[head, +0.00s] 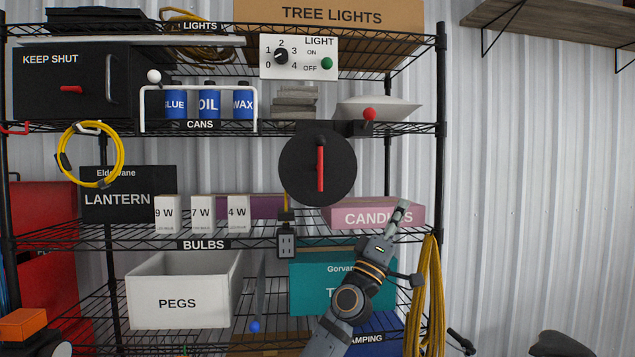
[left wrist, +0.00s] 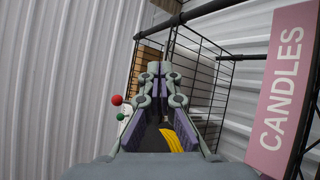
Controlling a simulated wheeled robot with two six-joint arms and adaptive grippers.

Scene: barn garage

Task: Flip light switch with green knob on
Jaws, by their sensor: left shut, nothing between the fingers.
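The white light panel (head: 270,68) is fixed at the top shelf, with a black rotary dial (head: 281,56) marked 0 to 4. Its green knob (head: 327,63) is at the right side, lower than the ON label and nearer the OFF label. In the left wrist view the green knob (left wrist: 121,117) is small, left of my fingers. My left gripper (head: 403,206) is shut and empty, in front of the candles box, below and right of the panel. In the left wrist view its fingertips (left wrist: 160,68) are together. My right gripper is not in view.
A red knob (head: 369,114) sticks out below the panel, and a black disc with a red handle (head: 320,168) hangs left of my gripper. The pink candles box (head: 345,217) is close by. Yellow cord (head: 428,290) hangs at the right post (head: 440,130).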

